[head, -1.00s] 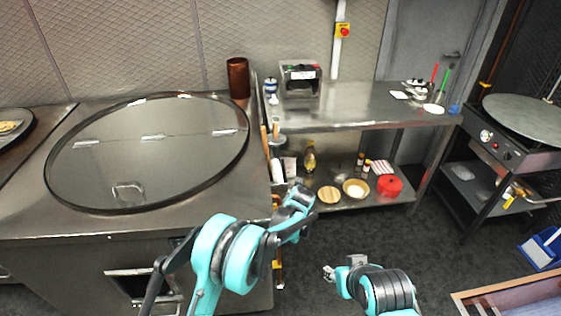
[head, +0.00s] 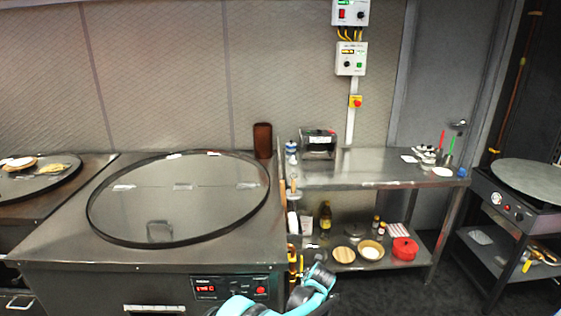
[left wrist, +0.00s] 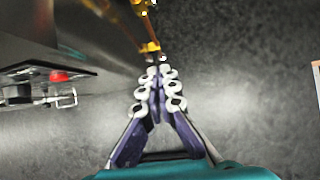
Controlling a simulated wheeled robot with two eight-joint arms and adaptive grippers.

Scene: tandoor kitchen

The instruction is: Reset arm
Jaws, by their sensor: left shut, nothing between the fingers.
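My left gripper (left wrist: 161,78) shows in the left wrist view with its purple fingers closed together and nothing between them. It hangs over dark floor, beside a metal unit with a red knob (left wrist: 60,76). In the head view, part of my left arm shows at the bottom edge, in front of the gap between the tandoor counter (head: 60,240) and the steel shelf table (head: 375,178). The left fingers cannot be made out there. My right arm and gripper are not in view.
A round griddle (head: 530,178) stands at the right. Dark floor (head: 455,290) lies between.

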